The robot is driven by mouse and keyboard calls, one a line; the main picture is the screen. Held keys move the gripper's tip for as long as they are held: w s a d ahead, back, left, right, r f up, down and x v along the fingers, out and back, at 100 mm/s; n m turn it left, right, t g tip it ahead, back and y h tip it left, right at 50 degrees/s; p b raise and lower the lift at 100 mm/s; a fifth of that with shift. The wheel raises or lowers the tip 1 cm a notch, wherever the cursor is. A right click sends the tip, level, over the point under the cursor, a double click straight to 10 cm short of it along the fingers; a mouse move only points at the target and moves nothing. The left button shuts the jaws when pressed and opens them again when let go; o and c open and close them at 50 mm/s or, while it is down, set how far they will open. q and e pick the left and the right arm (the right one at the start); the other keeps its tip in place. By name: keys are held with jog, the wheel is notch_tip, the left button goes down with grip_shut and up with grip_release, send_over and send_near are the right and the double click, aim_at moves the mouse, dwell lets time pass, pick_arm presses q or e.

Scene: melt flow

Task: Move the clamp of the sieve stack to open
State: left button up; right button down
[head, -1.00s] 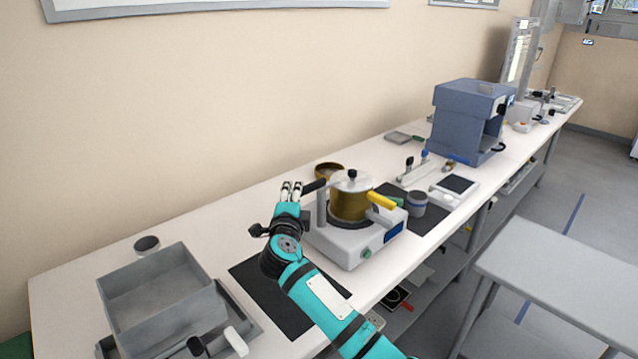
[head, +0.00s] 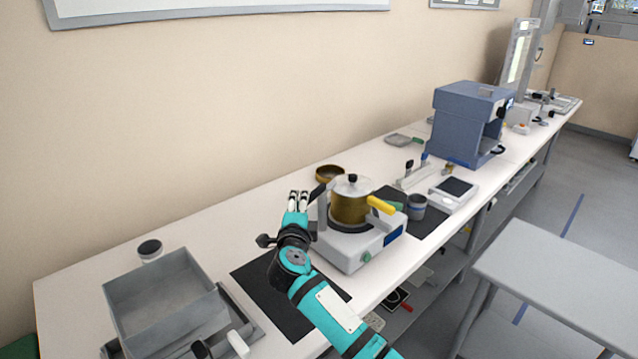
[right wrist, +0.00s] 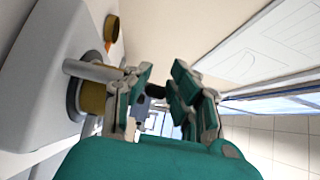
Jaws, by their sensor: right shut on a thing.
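The sieve stack (head: 347,208) is a brass-coloured drum with a pale lid and black knob, on a white shaker base (head: 345,252). A yellow handle (head: 381,205) sticks out on its right. The clamp's black lever (head: 318,193) slants down to the left from the top of a grey post beside the stack. My right gripper (head: 298,197) is at the lever's left end. In the right wrist view, its fingers (right wrist: 158,85) are around a dark piece, the lever's end (right wrist: 154,91), partly hidden by them. My left gripper is out of view.
A grey bin (head: 165,305) stands at the left front beside a dark mat (head: 268,300). A brass ring (head: 330,173) lies behind the stack. A grey cup (head: 416,207), scale (head: 454,193) and blue cabinet (head: 466,120) stand to the right.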

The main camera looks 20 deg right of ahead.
aim_at(313, 200)
jog(key=shift+s+d+f, duration=0.15)
jog(key=shift+d+f, duration=0.05)
jog(key=shift+f, duration=0.1)
jog(key=shift+s+d+p, duration=0.9)
jog(key=shift+p, duration=0.05)
